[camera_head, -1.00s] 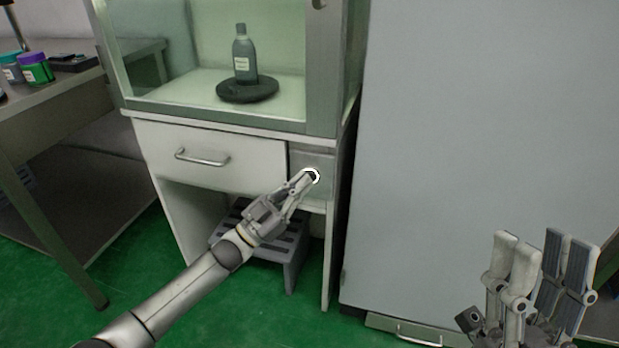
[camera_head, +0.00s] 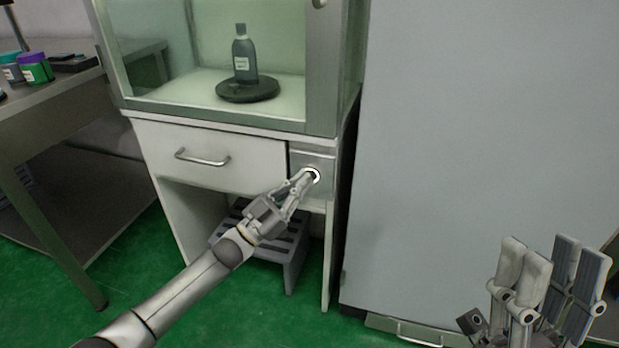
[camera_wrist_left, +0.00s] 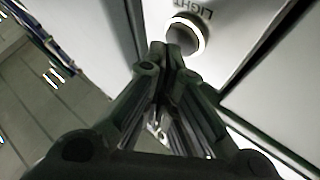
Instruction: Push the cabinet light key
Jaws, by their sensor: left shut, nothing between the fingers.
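The light key is a round button with a bright white ring (camera_head: 317,174) on the grey panel right of the cabinet drawer. In the left wrist view the key (camera_wrist_left: 185,37) has a dark centre and the word LIGHT above it. My left gripper (camera_head: 308,177) is shut and empty, its fingertips at the lower left of the ring. In the left wrist view its closed tips (camera_wrist_left: 167,47) are just below and left of the key's centre; I cannot tell whether they touch it. My right gripper (camera_head: 553,268) is open and empty at the lower right.
A grey bottle (camera_head: 243,62) stands on a dark round plate (camera_head: 262,93) inside the glass cabinet. A drawer (camera_head: 250,165) with a metal handle is left of the key. A grey step stool (camera_head: 291,268) is below. A tall grey panel (camera_head: 460,130) stands to the right.

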